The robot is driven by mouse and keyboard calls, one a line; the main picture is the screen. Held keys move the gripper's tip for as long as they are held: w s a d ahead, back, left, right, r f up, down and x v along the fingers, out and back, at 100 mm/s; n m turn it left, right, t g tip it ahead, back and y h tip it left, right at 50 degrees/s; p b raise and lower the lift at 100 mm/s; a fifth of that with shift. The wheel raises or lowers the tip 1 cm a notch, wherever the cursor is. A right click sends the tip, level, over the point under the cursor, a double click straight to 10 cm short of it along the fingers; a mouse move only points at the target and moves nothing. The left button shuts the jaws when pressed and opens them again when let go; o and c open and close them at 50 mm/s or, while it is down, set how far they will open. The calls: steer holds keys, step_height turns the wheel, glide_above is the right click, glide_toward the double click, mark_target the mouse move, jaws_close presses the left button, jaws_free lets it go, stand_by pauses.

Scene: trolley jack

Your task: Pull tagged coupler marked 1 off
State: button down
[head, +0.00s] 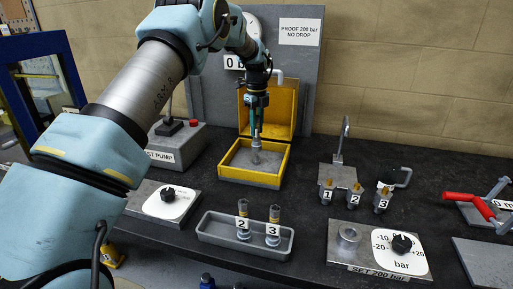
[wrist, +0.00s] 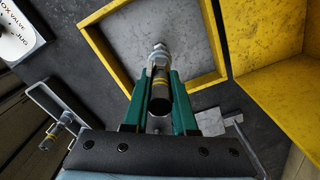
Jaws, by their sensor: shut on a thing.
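My gripper (head: 257,132) points down over the open yellow box (head: 250,181). It is shut on a coupler (head: 256,143) with a dark body, a yellow band and a silver nut end. In the wrist view the coupler (wrist: 160,90) sits between my green fingers (wrist: 160,110), over the box's grey floor. No number tag shows on it. I cannot tell whether its lower end touches the floor of the box. Similar couplers tagged 2 (head: 243,222) and 3 (head: 273,226) stand in the grey tray (head: 215,238).
Brass-topped fittings marked 1 (head: 327,190), 2 (head: 354,198) and 3 (head: 382,200) stand at the right. A dial panel (head: 400,250) marked bar stands in front of them. The yellow lid (head: 268,108) is raised behind the box. A test pump (head: 178,140) stands left.

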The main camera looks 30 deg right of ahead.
steer(key=shift+r, duration=2.45)
